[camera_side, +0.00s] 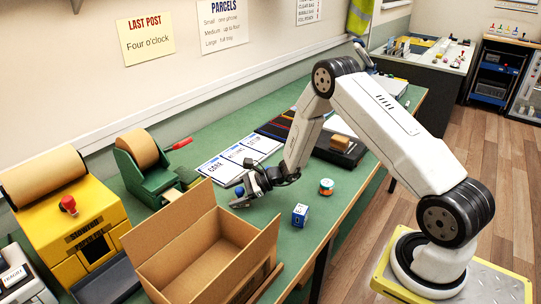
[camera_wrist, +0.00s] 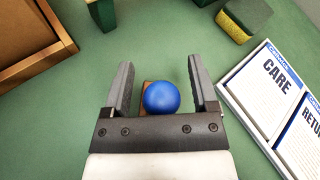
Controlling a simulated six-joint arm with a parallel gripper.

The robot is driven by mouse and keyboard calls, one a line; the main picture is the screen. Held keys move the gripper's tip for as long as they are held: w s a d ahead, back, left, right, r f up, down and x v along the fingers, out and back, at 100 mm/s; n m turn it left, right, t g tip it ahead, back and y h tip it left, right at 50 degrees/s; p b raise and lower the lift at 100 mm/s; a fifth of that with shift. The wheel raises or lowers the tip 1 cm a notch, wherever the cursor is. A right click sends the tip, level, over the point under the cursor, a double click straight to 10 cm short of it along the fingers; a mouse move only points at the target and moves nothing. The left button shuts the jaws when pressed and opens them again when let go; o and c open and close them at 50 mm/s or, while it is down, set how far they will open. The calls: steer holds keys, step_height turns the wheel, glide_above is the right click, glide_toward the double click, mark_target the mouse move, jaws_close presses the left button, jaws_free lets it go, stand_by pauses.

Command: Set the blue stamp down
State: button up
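The blue stamp has a round blue knob (camera_wrist: 161,97) above a brown wooden body that shows at its left edge in the wrist view. My gripper (camera_wrist: 160,63) is open, with one finger on each side of the stamp and a visible gap between each finger and the knob. In the side view the stamp's blue knob (camera_side: 239,191) shows between the fingers of my gripper (camera_side: 242,194), low over the green bench (camera_side: 262,215). The stamp's lower part is hidden there, so its contact with the bench cannot be seen.
An open cardboard box (camera_side: 205,255) stands in front, left of a blue cube (camera_side: 300,215) and a round tin (camera_side: 326,186). A green tape dispenser (camera_side: 150,180) stands left of my gripper. White cards (camera_side: 240,155) lie behind it. Bare bench lies around the stamp.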

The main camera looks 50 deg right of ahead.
steer(key=shift+r, duration=0.1)
steer(key=shift+s+d+r, duration=0.1)
steer(key=shift+d, duration=0.05)
steer(key=v, duration=1.1)
steer(key=shift+s+d+r, duration=0.1)
steer(key=shift+s+d, duration=0.05)
steer(key=shift+s, duration=0.1)
stand_by(0.4)
steer(key=s+a+r+n+g+h, duration=0.3)
steer(key=s+a+r+n+h, duration=0.1)
steer(key=n, duration=0.7)
steer(key=s+a+r+n+g+h, duration=0.3)
steer(key=s+a+n+h, duration=0.3)
steer(key=s+n, duration=0.5)
steer(key=shift+s+a+r+n+g, duration=0.35)
steer(key=shift+a+r, duration=0.4)
steer(key=shift+a, duration=0.25)
